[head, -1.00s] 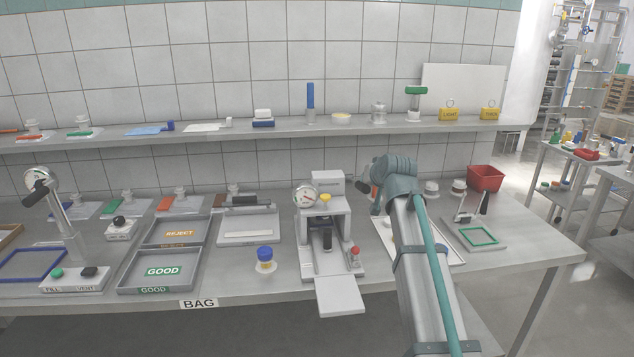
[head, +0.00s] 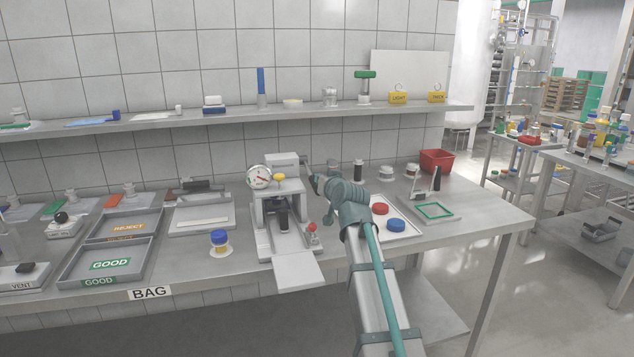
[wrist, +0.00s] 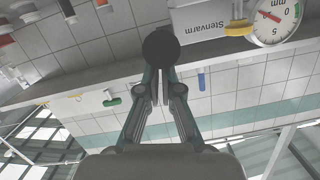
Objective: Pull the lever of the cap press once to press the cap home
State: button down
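The cap press (head: 287,190) is a pale grey block with a round dial (head: 259,177) and a sloping front chute. A dark-topped piece (head: 283,217) stands under its head; its seating is too small to tell. My gripper (head: 311,180) is at the press's right side, near the end of its lever. In the wrist view, the lever's black round knob (wrist: 160,47) is straight ahead and covers my fingertips. The finger pads (wrist: 160,88) are nearly together behind it. The knob looks wider than the gap between them. Contact with the knob is hidden. The press dial also shows (wrist: 276,20).
A tray with a red cap (head: 380,209) and a blue cap (head: 396,225) lies right of my arm. A blue-capped jar (head: 219,241) stands left of the press. GOOD (head: 110,264) and REJECT (head: 128,228) trays lie further left. A shelf (head: 240,116) runs behind.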

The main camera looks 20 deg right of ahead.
jog(key=shift+s+a+f, duration=0.1)
jog(key=shift+s+f, duration=0.1)
jog(key=shift+f, duration=0.45)
jog(key=shift+r, duration=0.1)
jog(key=s+d+r+p, duration=0.1)
jog(key=s+r, duration=0.5)
jog(key=s, duration=0.4)
jog(key=shift+d+p, duration=0.25)
jog(key=shift+p, duration=0.05)
